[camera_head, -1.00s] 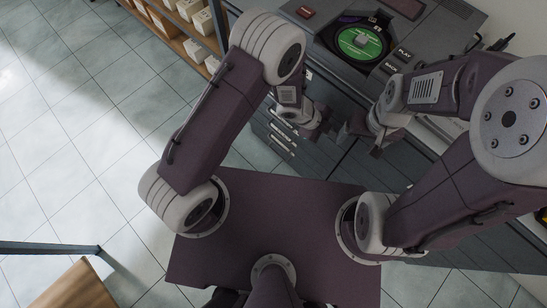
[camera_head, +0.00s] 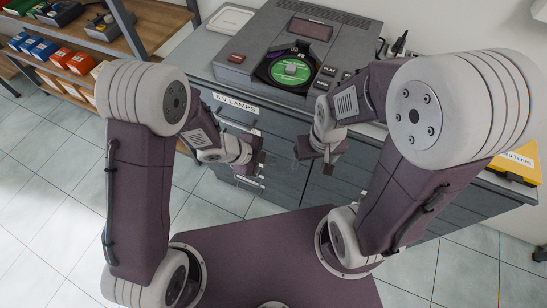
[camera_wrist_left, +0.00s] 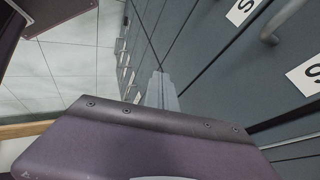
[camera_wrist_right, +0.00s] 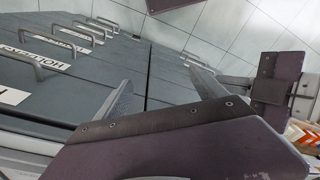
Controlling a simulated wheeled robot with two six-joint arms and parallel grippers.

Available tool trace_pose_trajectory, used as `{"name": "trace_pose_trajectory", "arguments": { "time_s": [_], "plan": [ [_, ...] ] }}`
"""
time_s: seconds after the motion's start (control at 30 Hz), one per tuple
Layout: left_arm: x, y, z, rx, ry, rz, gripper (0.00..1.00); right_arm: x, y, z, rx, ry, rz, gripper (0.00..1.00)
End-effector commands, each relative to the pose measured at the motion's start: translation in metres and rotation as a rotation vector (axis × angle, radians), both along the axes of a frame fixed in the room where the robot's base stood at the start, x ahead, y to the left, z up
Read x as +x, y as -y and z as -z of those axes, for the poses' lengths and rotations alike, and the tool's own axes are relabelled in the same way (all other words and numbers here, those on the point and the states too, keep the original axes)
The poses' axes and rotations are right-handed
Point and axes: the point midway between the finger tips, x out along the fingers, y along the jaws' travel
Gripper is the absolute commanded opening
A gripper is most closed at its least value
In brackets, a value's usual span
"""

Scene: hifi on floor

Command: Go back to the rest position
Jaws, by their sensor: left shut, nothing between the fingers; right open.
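My left gripper (camera_head: 256,166) hangs in front of the grey drawer cabinet (camera_head: 225,105). In the left wrist view its fingers (camera_wrist_left: 161,92) are together with nothing between them. My right gripper (camera_head: 322,160) is close to its right, also in front of the cabinet. In the right wrist view its fingers (camera_wrist_right: 163,90) stand apart, with nothing between them. Part of my left gripper (camera_wrist_right: 278,85) shows at the right of that view. Both arms are bent, with the grippers over my base's front edge.
A wooden shelf (camera_head: 100,50) with several coloured bins stands at the left. A yellow box (camera_head: 520,165) is at the right. Tiled floor is clear at the left.

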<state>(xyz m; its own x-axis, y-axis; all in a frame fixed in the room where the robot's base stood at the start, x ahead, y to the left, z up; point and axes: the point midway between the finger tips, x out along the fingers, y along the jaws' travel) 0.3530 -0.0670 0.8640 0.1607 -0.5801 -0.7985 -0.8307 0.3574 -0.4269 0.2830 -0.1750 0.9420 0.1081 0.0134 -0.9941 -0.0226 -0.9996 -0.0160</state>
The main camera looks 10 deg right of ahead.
Motion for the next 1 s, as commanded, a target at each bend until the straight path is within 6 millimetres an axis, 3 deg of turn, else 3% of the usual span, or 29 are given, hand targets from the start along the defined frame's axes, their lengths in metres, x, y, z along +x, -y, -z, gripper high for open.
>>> {"name": "trace_pose_trajectory", "arguments": {
  "time_s": [0.27, 0.33, 0.4, 0.47, 0.53, 0.6, 0.67, 0.7, 0.77, 0.8, 0.9, 1.0],
  "plan": [
    [0.001, 0.000, 0.001, 0.000, 0.000, -0.002, 0.00, 0.000, 0.000, 0.000, 0.000, 0.000, 0.000, 0.81],
    [0.010, -0.007, -0.005, -0.006, 0.013, -0.027, 0.00, 0.000, 0.000, 0.000, 0.000, 0.000, 0.000, 0.81],
    [0.033, -0.019, -0.028, -0.028, 0.068, -0.079, 0.00, 0.000, 0.000, 0.000, 0.000, 0.000, 0.000, 0.81],
    [0.060, -0.040, -0.061, -0.056, 0.129, -0.183, 0.00, 0.000, 0.000, 0.000, 0.000, 0.000, 0.000, 0.81],
    [0.089, -0.089, -0.092, -0.049, 0.165, -0.425, 0.00, 0.000, 0.000, 0.000, 0.000, 0.000, 0.000, 0.81],
    [0.100, -0.152, -0.112, -0.030, 0.131, -0.744, 0.00, 0.000, 0.000, 0.000, 0.000, 0.000, 0.000, 0.81],
    [0.087, -0.205, -0.119, -0.022, 0.042, -1.054, 0.00, 0.000, 0.000, 0.000, 0.000, 0.000, 0.000, 0.81],
    [0.068, -0.233, -0.117, -0.023, -0.050, -1.264, 0.00, 0.000, 0.000, 0.001, 0.000, 0.000, 0.000, 0.81],
    [0.029, -0.257, -0.107, -0.025, -0.225, -1.541, 0.00, 0.000, 0.000, 0.001, 0.000, 0.000, 0.000, 0.81],
    [0.003, -0.260, -0.099, -0.019, -0.343, -1.679, 0.00, 0.000, 0.000, 0.001, 0.000, 0.000, 0.000, 0.81],
    [-0.044, -0.254, -0.082, 0.025, -0.574, -1.886, 0.00, 0.000, 0.000, 0.001, 0.000, 0.000, 0.000, 0.81],
    [-0.068, -0.248, -0.077, 0.058, -0.695, -1.989, 0.00, 0.000, 0.000, 0.000, 0.000, 0.000, 0.000, 0.81]
  ]
}}
